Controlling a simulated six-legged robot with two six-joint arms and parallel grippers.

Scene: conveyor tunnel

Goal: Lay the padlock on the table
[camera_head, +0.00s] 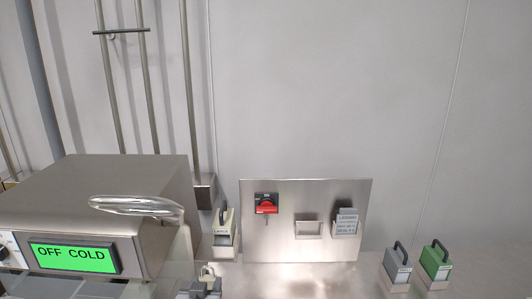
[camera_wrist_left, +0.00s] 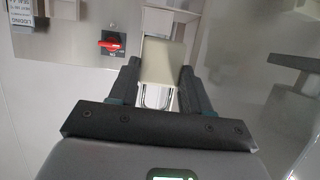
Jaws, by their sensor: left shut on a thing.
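My left gripper (camera_head: 205,289) shows at the bottom edge of the head view, left of centre. It is shut on a cream padlock (camera_wrist_left: 163,62), whose body sits between the two dark fingers in the left wrist view. The padlock's metal U-shaped shackle points back toward the gripper's palm there. In the head view only a small part of the padlock (camera_head: 208,271) shows above the fingers. A pale steel table surface (camera_head: 300,284) shows along the bottom; whether the padlock touches it I cannot tell. My right gripper is not in view.
A steel panel (camera_head: 275,245) with a red switch (camera_head: 266,204) and tags (camera_head: 346,222) stands behind. A steel machine with a green display (camera_head: 72,257) is at left.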

